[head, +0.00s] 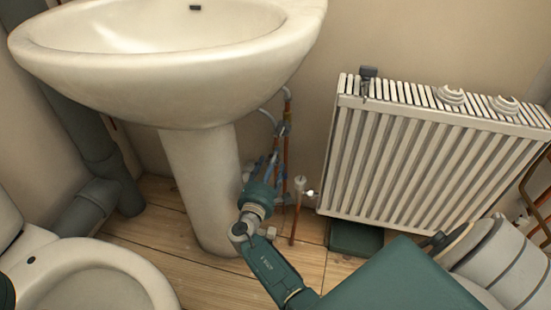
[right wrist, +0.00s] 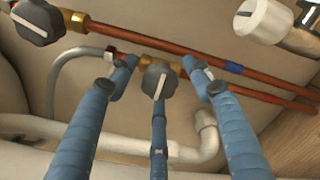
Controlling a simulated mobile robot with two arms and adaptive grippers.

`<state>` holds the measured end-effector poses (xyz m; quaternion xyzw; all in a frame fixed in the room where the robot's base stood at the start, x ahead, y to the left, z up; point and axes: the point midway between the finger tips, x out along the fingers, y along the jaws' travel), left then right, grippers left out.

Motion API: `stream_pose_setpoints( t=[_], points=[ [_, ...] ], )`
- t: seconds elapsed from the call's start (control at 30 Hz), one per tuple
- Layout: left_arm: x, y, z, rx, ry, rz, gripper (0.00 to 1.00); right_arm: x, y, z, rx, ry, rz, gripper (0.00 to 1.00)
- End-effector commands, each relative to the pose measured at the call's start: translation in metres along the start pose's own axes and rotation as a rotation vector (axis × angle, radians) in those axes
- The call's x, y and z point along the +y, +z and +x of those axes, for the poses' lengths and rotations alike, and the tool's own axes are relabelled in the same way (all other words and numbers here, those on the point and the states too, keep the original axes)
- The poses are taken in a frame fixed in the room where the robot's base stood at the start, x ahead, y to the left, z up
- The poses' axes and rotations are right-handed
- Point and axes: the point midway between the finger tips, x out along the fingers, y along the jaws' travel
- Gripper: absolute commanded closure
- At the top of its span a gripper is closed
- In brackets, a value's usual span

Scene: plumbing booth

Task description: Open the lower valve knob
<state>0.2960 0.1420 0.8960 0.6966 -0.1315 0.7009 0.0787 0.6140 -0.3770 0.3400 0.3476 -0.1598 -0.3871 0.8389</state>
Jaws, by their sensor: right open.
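The lower valve knob (right wrist: 158,80), dark with a white line, sits on a copper pipe in the right wrist view. Its line runs roughly across the pipe. My right gripper (right wrist: 160,66) is open, with blue fingers on both sides of the knob and a third finger below it in the picture. I cannot tell whether any finger touches it. A second dark knob (right wrist: 37,22), the upper one, is at the top left. In the head view my right gripper (head: 268,170) reaches the pipes beside the sink pedestal, hiding the lower knob. My left gripper is not in view.
A white radiator valve (right wrist: 262,18) is near the fingers; it also shows in the head view (head: 300,182). The sink (head: 170,90) overhangs on its pedestal (head: 203,185). A radiator (head: 420,160) stands right, a toilet (head: 90,275) left. A white pipe (right wrist: 190,152) passes behind the fingers.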

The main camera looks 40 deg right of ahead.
Motion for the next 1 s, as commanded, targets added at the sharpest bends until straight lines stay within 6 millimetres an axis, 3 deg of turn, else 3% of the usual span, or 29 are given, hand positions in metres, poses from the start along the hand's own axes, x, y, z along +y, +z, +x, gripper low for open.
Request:
stream_pose_setpoints(
  t=[0.2,0.43,0.9,1.0],
  points=[
    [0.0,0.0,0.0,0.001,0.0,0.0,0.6,0.0,0.0,0.0,0.0,0.0,0.0,0.49],
    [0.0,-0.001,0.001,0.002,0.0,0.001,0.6,0.0,0.0,0.0,0.0,0.0,0.0,0.95],
    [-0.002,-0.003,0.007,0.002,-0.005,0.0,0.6,0.002,0.002,0.0,-0.001,0.0,-0.102,0.95],
    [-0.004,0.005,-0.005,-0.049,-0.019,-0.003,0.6,0.003,0.003,0.001,-0.001,0.002,-0.171,0.95]
  ],
)
